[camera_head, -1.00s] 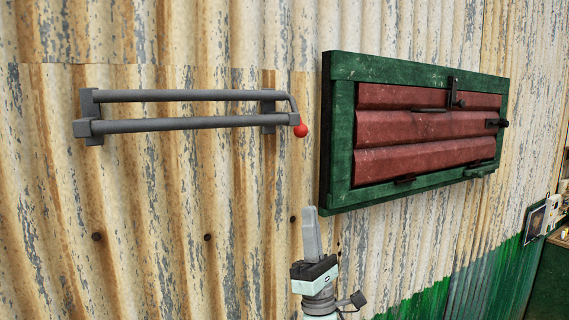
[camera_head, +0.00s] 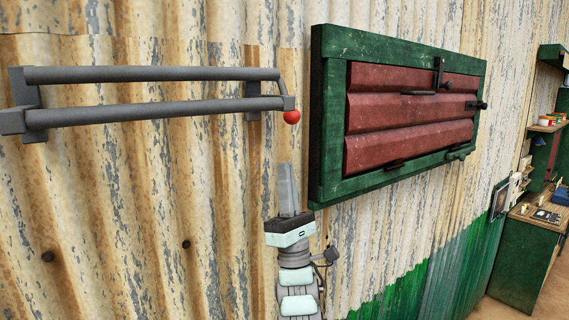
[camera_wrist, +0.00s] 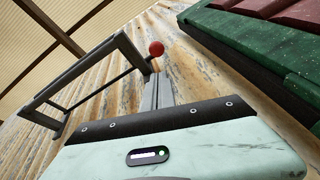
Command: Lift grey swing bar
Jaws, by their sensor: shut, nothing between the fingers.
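The grey swing bar (camera_head: 150,112) is fixed to the corrugated wall at the upper left, with a second parallel rail above it and a bracket at each side. A red ball (camera_head: 291,117) sits at its right end. My gripper (camera_head: 287,170) is shut and empty, pointing up, below the red ball and apart from it. In the wrist view the grey bar frame (camera_wrist: 85,80) shows at the upper left, and the red ball (camera_wrist: 156,48) stands just beyond the tips of my gripper (camera_wrist: 158,78).
A green-framed hatch (camera_head: 318,120) with red slats and dark latches juts from the wall just right of the ball. A green workbench (camera_head: 525,262) with small items and a shelf stands at the far right. The wall left of my gripper is clear apart from bolts.

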